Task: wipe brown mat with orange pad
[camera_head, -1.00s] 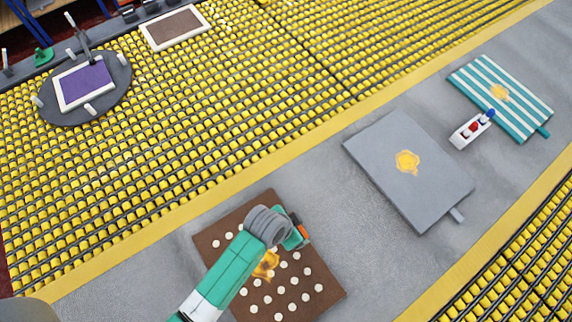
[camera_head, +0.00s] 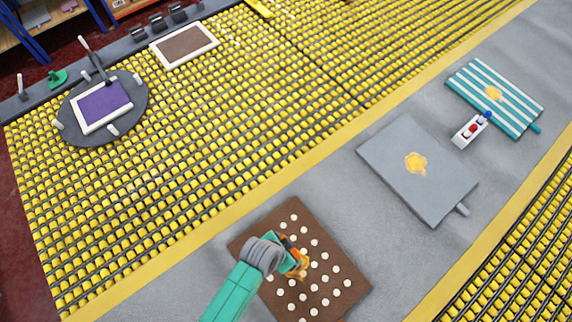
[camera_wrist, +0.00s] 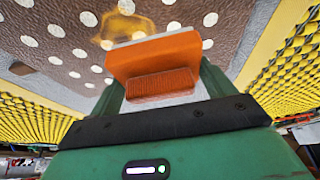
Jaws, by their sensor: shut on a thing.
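The brown mat (camera_head: 335,259) with white dots lies on the grey strip at the lower middle of the head view. It also fills the top of the wrist view (camera_wrist: 60,62). It bears a yellow-brown stain (camera_wrist: 124,27), partly hidden behind my gripper in the head view. My gripper (camera_head: 292,264) is over the middle of the mat, at the stain. In the wrist view it is shut on the orange pad (camera_wrist: 155,58), whose pale far edge faces the mat near the stain. I cannot tell whether the pad touches the mat.
A grey mat (camera_head: 388,160) and a teal striped mat (camera_head: 480,80), both stained, lie further right. A small white holder (camera_head: 468,131) with red and blue items stands between them. Yellow roller beds flank the strip. A round grey stand (camera_head: 70,123) holds a purple panel.

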